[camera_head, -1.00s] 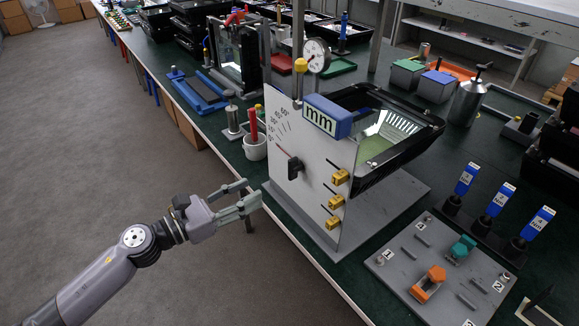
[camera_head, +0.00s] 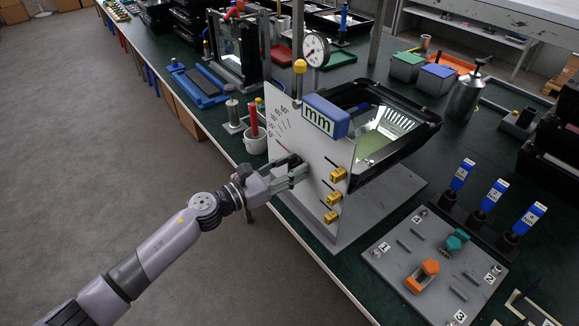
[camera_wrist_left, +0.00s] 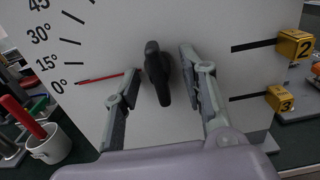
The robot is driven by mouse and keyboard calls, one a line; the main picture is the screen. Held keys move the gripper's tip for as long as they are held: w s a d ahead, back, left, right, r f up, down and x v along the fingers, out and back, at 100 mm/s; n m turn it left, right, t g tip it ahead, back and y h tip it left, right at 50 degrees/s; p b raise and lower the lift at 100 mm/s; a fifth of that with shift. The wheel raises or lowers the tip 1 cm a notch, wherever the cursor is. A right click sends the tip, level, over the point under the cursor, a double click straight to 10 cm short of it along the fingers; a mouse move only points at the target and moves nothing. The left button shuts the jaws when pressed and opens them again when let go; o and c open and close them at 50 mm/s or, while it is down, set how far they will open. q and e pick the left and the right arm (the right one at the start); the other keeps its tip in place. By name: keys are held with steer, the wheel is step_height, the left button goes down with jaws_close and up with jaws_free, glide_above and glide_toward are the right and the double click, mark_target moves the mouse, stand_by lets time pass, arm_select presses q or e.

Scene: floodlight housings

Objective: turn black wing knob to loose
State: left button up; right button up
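The black wing knob (camera_wrist_left: 157,73) sits on the white panel (camera_wrist_left: 150,20) with its long axis near upright in the left wrist view. A red pointer (camera_wrist_left: 100,78) reaches left from it, close to the 0° mark. My left gripper (camera_wrist_left: 160,75) is open, with one finger on each side of the knob; a gap shows on both sides. In the head view my left gripper (camera_head: 300,168) is at the panel and hides most of the knob. My right gripper is not in view.
Yellow numbered tags (camera_head: 334,198) sit on the panel right of the knob. A white cup with a red tool (camera_head: 254,140) stands to the left. A floodlight housing (camera_head: 395,150) is behind the panel. A grey fixture plate (camera_head: 430,265) lies at the right.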

arm_select(q)
steer(key=shift+c, duration=0.5)
jaws_close()
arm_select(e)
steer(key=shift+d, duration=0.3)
